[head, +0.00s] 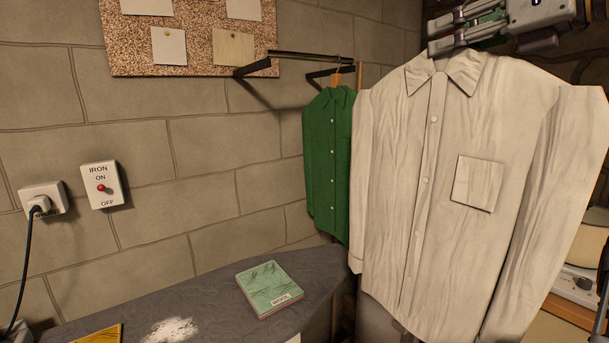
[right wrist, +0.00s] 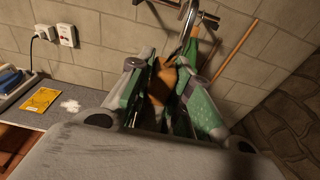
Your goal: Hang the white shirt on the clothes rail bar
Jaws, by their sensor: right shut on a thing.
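The white shirt (head: 420,200) hangs upright and spread in the right half of the head view, in front of the wall. My right gripper (head: 434,37) is at its collar, shut on the wooden hanger (right wrist: 160,82) between the green-padded fingers in the right wrist view. The shirt's shoulders (right wrist: 120,160) fill the bottom of that view. The clothes rail bar (head: 305,54) is a short dark bar on wall brackets, left of the shirt and apart from it. A green shirt (head: 328,160) hangs there on a wooden hanger (head: 336,80). My left gripper is not in view.
A grey padded board (head: 215,290) lies below, with a green wool book (head: 269,288), a yellow item (head: 98,335) and white powder (head: 170,329). An iron switch (head: 102,186) and a plugged socket (head: 42,201) are on the wall. The bar's left part is free.

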